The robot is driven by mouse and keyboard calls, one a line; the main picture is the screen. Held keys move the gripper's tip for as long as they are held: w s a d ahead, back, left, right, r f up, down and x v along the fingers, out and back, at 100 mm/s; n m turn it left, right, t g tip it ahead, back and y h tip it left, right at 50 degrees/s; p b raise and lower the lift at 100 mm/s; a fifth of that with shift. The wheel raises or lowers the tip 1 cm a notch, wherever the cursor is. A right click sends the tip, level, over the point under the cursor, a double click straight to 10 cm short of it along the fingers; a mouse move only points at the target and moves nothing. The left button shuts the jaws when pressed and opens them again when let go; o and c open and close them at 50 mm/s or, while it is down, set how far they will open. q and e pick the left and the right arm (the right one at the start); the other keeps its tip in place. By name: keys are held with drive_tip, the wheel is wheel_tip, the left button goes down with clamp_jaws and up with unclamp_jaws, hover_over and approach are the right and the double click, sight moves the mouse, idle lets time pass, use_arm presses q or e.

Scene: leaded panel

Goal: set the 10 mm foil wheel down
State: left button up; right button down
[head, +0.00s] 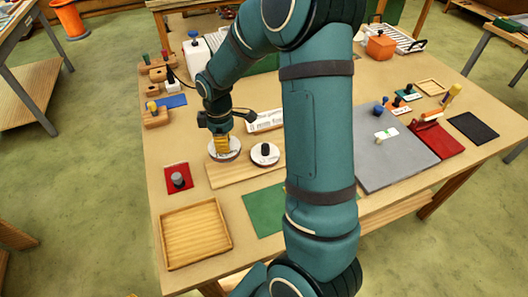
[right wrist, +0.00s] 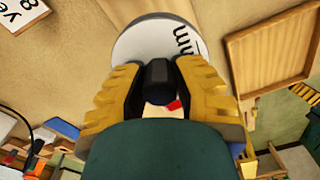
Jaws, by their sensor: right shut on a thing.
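My right gripper (head: 222,141) is shut on the dark knob of a round white foil wheel (head: 224,153). In the right wrist view the yellow fingers (right wrist: 157,85) stand on both sides of the knob. The held wheel (right wrist: 158,38) shows "mm" lettering there; its number is hidden. In the head view this wheel overlaps the back left part of a wooden board (head: 225,176); I cannot tell whether it touches. A second white wheel with a black knob (head: 265,154) sits on the board to the right. My left gripper is not in view.
A red mat with a grey knobbed piece (head: 178,179) lies left of the board. An empty wooden tray (head: 195,232) is in front, and a green mat (head: 262,209) lies to its right. A white sign (head: 264,121) stands behind. My arm hides the table's middle.

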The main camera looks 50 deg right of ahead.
sight(228, 169)
drive_tip(key=shift+a+r+n, duration=0.1)
drive_tip(key=shift+r+n, duration=0.2)
drive_tip(key=shift+r, duration=0.35)
drive_tip(key=shift+f, duration=0.25)
wheel_tip(228, 169, down, 9)
drive_tip(key=shift+s+r+b, duration=0.1)
drive_tip(key=shift+r+b, duration=0.05)
drive_tip(key=shift+b, duration=0.25)
drive_tip(key=shift+f, duration=0.25)
drive_tip(key=shift+f, duration=0.15)
drive_tip(key=c, duration=0.8)
unclamp_jaws()
